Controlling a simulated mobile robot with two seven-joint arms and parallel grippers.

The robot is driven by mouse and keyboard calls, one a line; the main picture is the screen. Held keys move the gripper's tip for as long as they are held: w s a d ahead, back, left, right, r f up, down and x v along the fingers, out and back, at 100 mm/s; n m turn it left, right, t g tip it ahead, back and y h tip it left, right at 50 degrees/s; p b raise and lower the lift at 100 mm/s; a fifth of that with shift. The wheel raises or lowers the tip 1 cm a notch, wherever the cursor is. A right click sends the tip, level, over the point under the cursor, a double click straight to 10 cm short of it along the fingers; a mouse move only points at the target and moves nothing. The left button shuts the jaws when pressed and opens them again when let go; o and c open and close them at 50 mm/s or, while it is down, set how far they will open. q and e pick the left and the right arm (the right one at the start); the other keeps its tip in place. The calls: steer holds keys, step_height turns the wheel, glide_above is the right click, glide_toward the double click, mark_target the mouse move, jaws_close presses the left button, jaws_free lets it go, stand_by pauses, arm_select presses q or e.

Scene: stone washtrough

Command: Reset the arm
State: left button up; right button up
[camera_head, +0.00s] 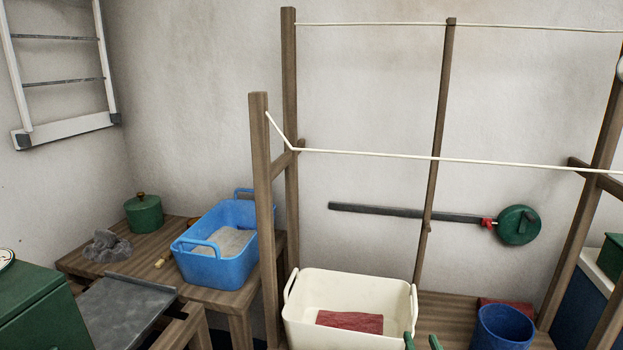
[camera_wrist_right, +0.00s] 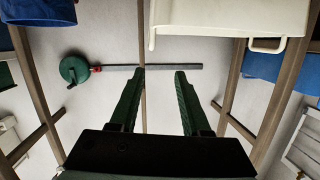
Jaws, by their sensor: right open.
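My right gripper (camera_head: 422,342) shows at the bottom edge of the head view, where only its two dark green fingertips come in. They stand in front of the right end of a cream basin (camera_head: 300,318); whether they touch it I cannot tell. In the right wrist view my right gripper (camera_wrist_right: 161,75) is open, its two fingers apart with nothing between them. That view looks upside down, with the cream basin (camera_wrist_right: 225,18) at the top. My left gripper is not in view.
A red cloth (camera_head: 350,322) lies in the basin. A blue bucket (camera_head: 502,328) stands right of it. Wooden posts (camera_head: 262,200) and cords (camera_head: 400,155) frame the space above. A blue tub (camera_head: 215,268) sits on the left table. A dark bar with a green disc (camera_head: 518,225) is at the wall.

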steer(key=s+a+f+n+g+y, duration=0.3)
steer(key=s+a+f, duration=0.1)
steer(key=s+f, duration=0.75)
steer(key=s+a+f+n+g+y, duration=0.2)
steer(key=s+a+f+g, duration=0.15)
steer(key=s+f, duration=0.8)
arm_select(q)
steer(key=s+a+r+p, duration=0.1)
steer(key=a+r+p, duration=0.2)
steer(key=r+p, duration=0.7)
steer(key=p, duration=0.4)
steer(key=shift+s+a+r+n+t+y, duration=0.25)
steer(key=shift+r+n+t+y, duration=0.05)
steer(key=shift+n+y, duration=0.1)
arm_select(e)
steer(key=s+d+r+h, duration=0.1)
steer(key=s+d+r, duration=0.1)
steer(key=r, duration=1)
steer(key=shift+d+r+m, duration=0.2)
steer(key=shift+d+m, duration=0.2)
steer(key=shift+d, duration=0.4)
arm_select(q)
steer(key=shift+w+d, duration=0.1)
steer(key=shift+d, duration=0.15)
arm_select(e)
steer(key=shift+s+d, duration=0.1)
